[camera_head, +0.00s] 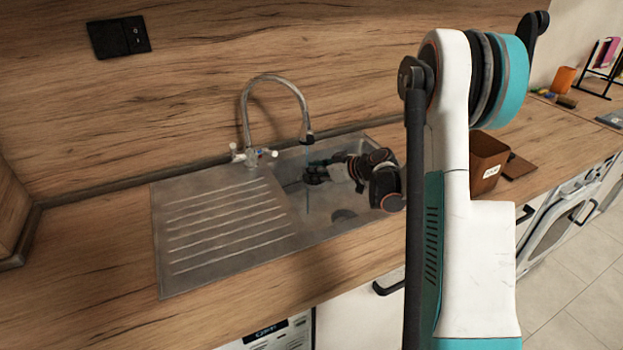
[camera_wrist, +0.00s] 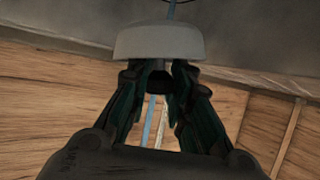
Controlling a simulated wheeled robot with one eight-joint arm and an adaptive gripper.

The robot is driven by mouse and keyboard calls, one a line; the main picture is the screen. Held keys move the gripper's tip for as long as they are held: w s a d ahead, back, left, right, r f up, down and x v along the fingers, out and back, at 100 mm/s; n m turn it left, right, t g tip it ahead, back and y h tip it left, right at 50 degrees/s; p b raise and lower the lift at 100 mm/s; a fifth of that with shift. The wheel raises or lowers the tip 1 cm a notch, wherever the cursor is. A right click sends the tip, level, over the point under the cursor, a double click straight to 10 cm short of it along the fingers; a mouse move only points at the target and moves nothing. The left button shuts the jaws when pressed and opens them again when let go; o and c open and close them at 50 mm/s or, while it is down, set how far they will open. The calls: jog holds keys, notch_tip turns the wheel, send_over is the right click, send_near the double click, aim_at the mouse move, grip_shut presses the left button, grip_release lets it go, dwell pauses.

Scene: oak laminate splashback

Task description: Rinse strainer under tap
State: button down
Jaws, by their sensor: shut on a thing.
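The strainer (camera_wrist: 158,42) shows in the wrist view as a pale grey, rounded, bowl-like shape at the tips of my gripper (camera_wrist: 158,75). The fingers are shut on it. In the head view my gripper (camera_head: 318,174) is low over the sink basin (camera_head: 345,212), beneath the spout of the tap (camera_head: 272,80). I cannot make out the strainer clearly there. A thin bluish stream of water (camera_head: 307,200) runs down from the spout close to my gripper. A blue streak also shows behind the strainer in the wrist view. Whether water touches the strainer, I cannot tell.
The ribbed steel drainboard (camera_head: 222,222) left of the basin is empty. A brown labelled box (camera_head: 486,165) stands on the counter right of the sink. An orange container (camera_head: 563,80) and a rack (camera_head: 605,55) are farther right. My arm hides part of the counter.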

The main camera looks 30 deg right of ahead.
aim_at(317, 186)
jog(key=shift+s+a+b, duration=0.25)
jog(key=shift+s+a, duration=0.2)
jog(key=shift+s, duration=0.8)
jog(key=shift+s+a+b, duration=0.2)
jog(key=shift+s+a, duration=0.2)
jog(key=shift+s, duration=0.8)
jog(key=shift+s+a+b, duration=0.25)
jog(key=shift+s+a, duration=0.2)
jog(key=shift+s, duration=0.8)
jog(key=s+a+r+p, duration=0.1)
jog(key=s+r+p, duration=0.1)
jog(key=s+r, duration=0.2)
jog(key=shift+s+a, duration=0.35)
